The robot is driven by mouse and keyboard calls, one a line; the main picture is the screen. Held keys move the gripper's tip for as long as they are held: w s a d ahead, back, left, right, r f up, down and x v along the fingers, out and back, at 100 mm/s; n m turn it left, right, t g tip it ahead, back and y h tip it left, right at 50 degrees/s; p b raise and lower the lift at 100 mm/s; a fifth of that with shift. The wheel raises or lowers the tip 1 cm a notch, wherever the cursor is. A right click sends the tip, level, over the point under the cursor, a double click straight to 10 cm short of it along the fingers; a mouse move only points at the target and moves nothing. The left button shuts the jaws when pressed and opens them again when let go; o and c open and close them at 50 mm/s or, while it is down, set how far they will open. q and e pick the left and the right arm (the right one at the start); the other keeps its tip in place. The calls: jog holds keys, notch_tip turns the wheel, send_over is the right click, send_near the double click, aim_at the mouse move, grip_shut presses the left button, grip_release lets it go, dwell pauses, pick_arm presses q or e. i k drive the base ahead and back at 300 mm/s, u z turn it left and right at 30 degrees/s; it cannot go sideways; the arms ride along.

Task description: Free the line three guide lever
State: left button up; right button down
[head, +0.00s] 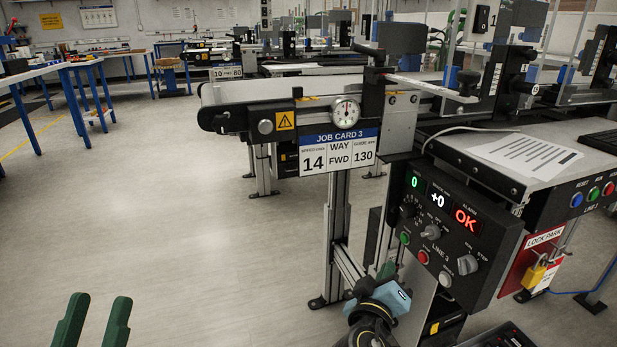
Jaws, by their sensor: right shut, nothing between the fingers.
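The line three control panel (440,235) carries lit displays reading 0, +0 and a red OK, with knobs and buttons below. The line three conveyor (275,100) runs behind it, with a guide post (374,95) near its end. A black handle (368,50) slants from the top of this post; I cannot tell if it is the guide lever. My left gripper (94,322) is open and empty over the floor at bottom left. My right gripper (387,271) is shut and empty, low to the left of the panel and partly hidden by its own wrist.
A job card (338,152) hangs under the conveyor and reads 14, FWD, 130. A yellow padlock (536,273) hangs on the red lock park board (533,262) at right. A paper sheet (526,154) lies on the bench top. The floor at left is clear.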

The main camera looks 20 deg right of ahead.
aim_at(379, 55)
jog(key=k, duration=1.5)
